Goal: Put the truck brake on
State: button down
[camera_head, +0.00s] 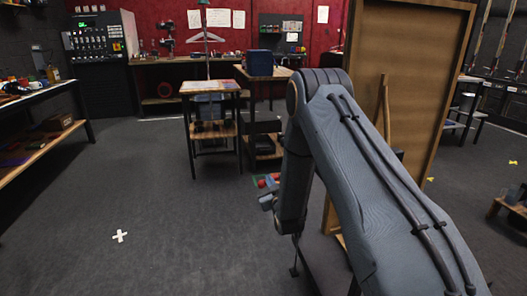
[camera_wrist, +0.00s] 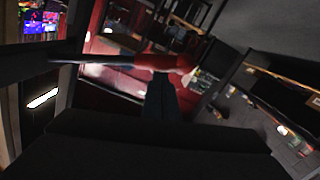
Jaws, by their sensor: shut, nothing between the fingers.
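A tall wooden flat (camera_head: 408,100) with a brace stands behind my arm at the right. A dark low base (camera_head: 325,262) shows at its foot, largely covered by my arm. I cannot make out a brake for certain. My gripper (camera_head: 266,202) hangs low, left of the flat, shut and empty.
A small wooden table (camera_head: 210,88) stands behind the gripper. A workbench (camera_head: 35,110) runs along the left, and a dark control rack (camera_head: 101,50) stands at the back left. A white cross (camera_head: 120,236) marks open grey floor at left.

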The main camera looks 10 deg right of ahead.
jog(key=shift+s+d+f, duration=0.15)
jog(key=shift+s+f, duration=0.05)
jog(key=shift+f, duration=0.45)
notch_tip(320, 180, up, 5)
jog(key=s+a+p, duration=0.1)
jog(key=a+p, duration=0.1)
jog(key=p, duration=0.1)
jog(key=s, duration=0.9)
jog(key=shift+s+d+r, duration=0.15)
jog(key=shift+s+d, duration=0.1)
jog(key=s+r+m+g+p, duration=0.1)
jog(key=s+r+g+p, duration=0.2)
jog(key=s, duration=1)
jog(key=s+d+r+m+g+p, duration=0.1)
jog(key=s+r+g+p, duration=0.2)
jog(key=s+r+g, duration=0.5)
jog(key=s+r+m+g+p, duration=0.1)
jog(key=s+r+g+p, duration=0.3)
jog(key=s, duration=1.4)
notch_tip(320, 180, up, 3)
jog(key=g, duration=0.2)
jog(key=shift+d+r+m+g+h, duration=0.15)
jog(key=shift+d+m+g+h, duration=0.15)
jog(key=shift+m, duration=0.1)
